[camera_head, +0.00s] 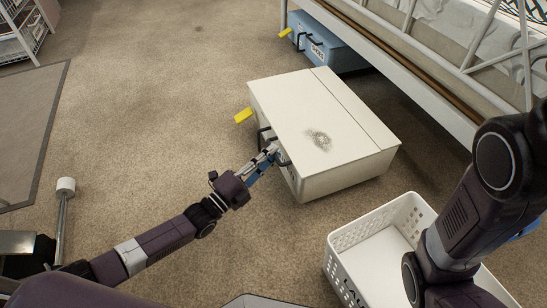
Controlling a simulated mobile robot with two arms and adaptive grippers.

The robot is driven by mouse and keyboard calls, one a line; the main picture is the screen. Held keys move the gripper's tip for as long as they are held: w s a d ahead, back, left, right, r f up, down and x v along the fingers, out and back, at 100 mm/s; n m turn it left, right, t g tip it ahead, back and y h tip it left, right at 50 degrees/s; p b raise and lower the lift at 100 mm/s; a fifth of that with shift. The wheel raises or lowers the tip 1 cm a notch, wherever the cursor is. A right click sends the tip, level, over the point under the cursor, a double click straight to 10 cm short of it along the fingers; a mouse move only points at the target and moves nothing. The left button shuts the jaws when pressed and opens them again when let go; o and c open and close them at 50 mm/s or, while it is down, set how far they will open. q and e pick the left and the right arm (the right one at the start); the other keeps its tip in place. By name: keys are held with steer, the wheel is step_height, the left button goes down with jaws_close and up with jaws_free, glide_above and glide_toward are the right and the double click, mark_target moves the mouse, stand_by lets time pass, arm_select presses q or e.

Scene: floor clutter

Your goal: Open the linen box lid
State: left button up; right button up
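A white box (320,125) with a flat, closed-looking lid stands on the carpet at the centre; I take it for the linen box, though its label is not readable. The lid has a dark smudge and a seam across it. A dark handle (263,133) and a yellow tag (243,115) show at its left side. My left gripper (270,160) is at that side, by the handle. Whether its fingers are open or closed around the handle is unclear. My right arm comes down at the right; its gripper is not visible.
A white perforated basket (341,243) stands in front of the box at lower right. A blue labelled box (335,52) sits partly under a white-framed bed (415,80) at the back. Open carpet (150,110) lies to the left. A white rack (22,30) stands at upper left.

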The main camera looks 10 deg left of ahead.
arm_select(q)
steer(key=shift+w+d+r, duration=0.1)
steer(key=shift+w+d, duration=0.3)
steer(key=shift+w, duration=0.15)
jaws_close()
